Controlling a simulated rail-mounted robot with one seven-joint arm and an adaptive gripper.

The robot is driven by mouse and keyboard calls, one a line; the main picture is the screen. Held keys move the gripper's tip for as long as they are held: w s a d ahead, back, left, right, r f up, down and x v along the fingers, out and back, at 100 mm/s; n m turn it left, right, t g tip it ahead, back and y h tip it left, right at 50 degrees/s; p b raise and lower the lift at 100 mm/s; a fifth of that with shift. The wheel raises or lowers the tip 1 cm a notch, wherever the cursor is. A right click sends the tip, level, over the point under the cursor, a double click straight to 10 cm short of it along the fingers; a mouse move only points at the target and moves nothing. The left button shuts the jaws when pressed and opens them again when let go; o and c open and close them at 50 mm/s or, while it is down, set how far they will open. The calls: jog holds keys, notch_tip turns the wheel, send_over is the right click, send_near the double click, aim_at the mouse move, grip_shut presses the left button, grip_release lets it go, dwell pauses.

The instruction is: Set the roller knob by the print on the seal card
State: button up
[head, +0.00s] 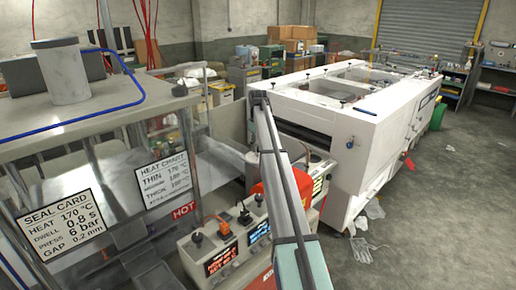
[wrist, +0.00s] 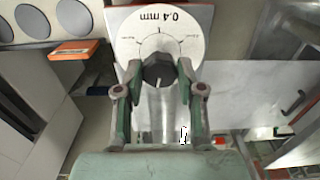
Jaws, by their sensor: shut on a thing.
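The seal card (head: 60,221) hangs at the left in the head view and reads heat 170 °C, dwell 0.8 s, press 6 bar, gap 0.2 mm. In the wrist view a round white dial plate (wrist: 160,20) shows 0.4 mm upside down, with small marks around the knob. The dark roller knob (wrist: 158,69) sits at the dial's middle; a pale line shows on its near side. My gripper (wrist: 156,78) is shut on the knob, one green-padded finger on each side. In the head view the dial and my gripper's fingers cannot be made out.
A heat chart (head: 167,178) hangs right of the seal card, above a red HOT label (head: 184,210). A control box with lit displays (head: 222,262) stands beside my arm. A long white machine (head: 350,125) stands behind. An orange block (wrist: 76,51) shows left of the dial.

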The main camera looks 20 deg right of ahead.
jog(key=m+b, duration=0.1)
jog(key=m, duration=0.3)
jog(key=shift+f+b, duration=0.15)
jog(key=shift+b, duration=0.2)
jog(key=m+b, duration=0.1)
jog(key=m, duration=0.4)
jog(key=shift+m, duration=0.3)
jog(key=o, duration=1.1)
jog(key=shift+o, duration=0.2)
jog(key=shift+r, duration=0.25)
notch_tip(320, 180, up, 12)
jog(key=shift+f, duration=0.15)
